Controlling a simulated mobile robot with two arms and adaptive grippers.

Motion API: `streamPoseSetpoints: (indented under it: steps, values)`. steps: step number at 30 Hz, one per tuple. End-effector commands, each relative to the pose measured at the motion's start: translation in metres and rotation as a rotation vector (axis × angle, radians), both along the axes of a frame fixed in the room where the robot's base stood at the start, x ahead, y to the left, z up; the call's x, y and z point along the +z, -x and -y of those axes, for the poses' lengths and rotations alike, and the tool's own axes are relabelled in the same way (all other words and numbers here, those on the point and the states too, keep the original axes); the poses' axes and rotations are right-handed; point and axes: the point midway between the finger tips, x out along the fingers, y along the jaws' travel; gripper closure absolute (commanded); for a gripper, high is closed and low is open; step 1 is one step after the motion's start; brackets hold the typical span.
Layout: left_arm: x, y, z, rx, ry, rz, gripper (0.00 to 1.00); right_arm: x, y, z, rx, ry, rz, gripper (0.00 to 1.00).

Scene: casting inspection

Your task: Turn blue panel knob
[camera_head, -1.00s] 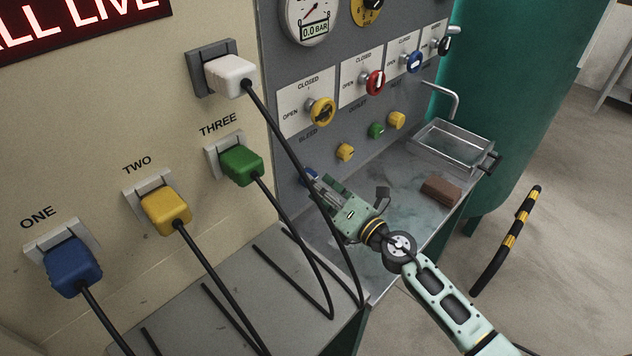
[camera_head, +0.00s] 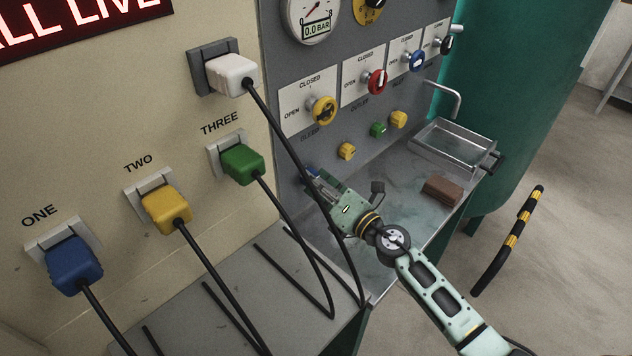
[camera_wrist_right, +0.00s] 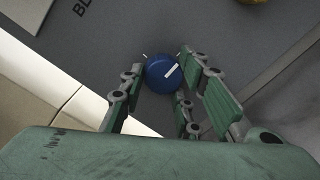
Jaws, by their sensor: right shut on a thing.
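The blue panel knob (camera_wrist_right: 163,74) is round with a white pointer line and sits on the grey panel. In the right wrist view the pointer slants toward the upper right. My right gripper (camera_wrist_right: 160,82) has its fingers on both sides of the knob and is shut on it. In the head view my right gripper (camera_head: 318,180) reaches the lower left of the grey panel, and only a small blue part of the knob (camera_head: 313,173) shows beside the fingers. My left gripper is not in view.
A black cable from the white plug (camera_head: 231,76) hangs close by my right gripper. Yellow (camera_head: 347,151) and green (camera_head: 378,130) knobs sit to the right on the panel. A brown block (camera_head: 442,190) and a metal tray (camera_head: 455,146) are on the bench.

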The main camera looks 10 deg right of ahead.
Motion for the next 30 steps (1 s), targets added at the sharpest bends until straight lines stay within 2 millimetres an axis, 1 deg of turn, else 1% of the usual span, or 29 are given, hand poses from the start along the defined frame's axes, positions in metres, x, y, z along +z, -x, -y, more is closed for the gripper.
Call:
streamPoseSetpoints:
  steps: [1,5,12,13,17,18,26,30]
  values:
    - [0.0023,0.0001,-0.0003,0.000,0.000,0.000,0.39,0.0044,-0.0003,-0.0014,0.002,-0.008,0.001,0.96]
    - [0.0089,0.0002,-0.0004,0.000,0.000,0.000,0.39,0.0060,-0.0005,-0.0014,0.003,-0.046,-0.024,0.96]
    - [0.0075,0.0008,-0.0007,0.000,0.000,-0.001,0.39,0.0051,-0.0006,-0.0016,0.003,-0.055,-0.026,0.96]
    - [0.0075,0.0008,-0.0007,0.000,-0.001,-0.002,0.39,0.0052,-0.0006,-0.0016,0.003,-0.055,-0.026,0.69]
    - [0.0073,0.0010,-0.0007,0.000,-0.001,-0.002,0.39,0.0052,-0.0008,-0.0014,0.002,-0.054,-0.027,0.58]
    - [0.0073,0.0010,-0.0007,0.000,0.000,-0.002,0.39,0.0050,-0.0008,-0.0012,0.002,-0.054,-0.027,0.56]
    - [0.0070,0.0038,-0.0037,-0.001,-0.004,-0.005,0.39,0.0029,-0.0002,-0.0003,0.001,-0.051,-0.029,0.56]
    - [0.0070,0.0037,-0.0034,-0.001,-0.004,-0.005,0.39,0.0017,0.0079,0.0045,0.000,-0.051,-0.030,0.56]
